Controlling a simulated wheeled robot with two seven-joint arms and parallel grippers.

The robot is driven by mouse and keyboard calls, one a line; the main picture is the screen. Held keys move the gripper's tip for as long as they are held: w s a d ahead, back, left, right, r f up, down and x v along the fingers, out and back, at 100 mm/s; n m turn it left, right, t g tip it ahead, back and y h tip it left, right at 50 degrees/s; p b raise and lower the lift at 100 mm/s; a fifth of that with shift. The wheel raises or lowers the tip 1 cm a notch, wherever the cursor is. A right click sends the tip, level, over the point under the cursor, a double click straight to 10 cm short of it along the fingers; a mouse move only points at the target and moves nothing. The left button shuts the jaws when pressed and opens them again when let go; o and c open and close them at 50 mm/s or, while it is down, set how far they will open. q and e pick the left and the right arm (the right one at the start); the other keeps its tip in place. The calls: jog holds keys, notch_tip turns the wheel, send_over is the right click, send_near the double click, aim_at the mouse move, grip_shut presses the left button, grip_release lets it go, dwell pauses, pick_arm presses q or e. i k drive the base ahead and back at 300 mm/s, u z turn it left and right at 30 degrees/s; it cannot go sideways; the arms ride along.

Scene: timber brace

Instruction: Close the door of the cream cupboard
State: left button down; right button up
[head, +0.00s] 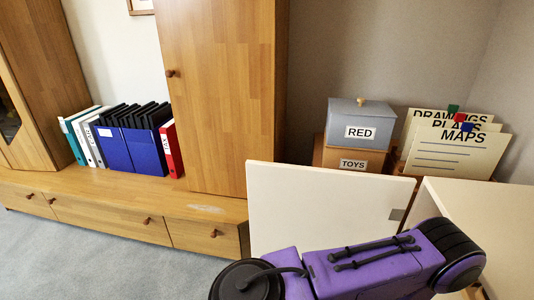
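The cream cupboard (485,212) stands at the lower right, cut off by the picture's edge. Its cream door (310,205) stands open, swung out to the left of the cupboard body. A small grey hinge plate shows near the door's right edge. One of my purple and black arms crosses in front of the door's lower part and the cupboard's front corner, hiding them. I cannot tell whether the arm touches the door. Neither gripper can be made out in the view.
A wooden wall unit (220,90) with a low drawer base (110,210) fills the left and middle. Binders (140,150) stand on it. Behind the door are a grey RED box (360,120), a TOYS box (350,160) and folders (455,150). Grey carpet (90,260) is clear at lower left.

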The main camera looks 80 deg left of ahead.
aim_at(309, 209)
jog(key=k, duration=0.45)
jog(key=z, duration=1.95)
jog(key=k, duration=1.65)
jog(key=u, duration=2.6)
jog(key=i, duration=0.5)
jog(key=z, duration=0.05)
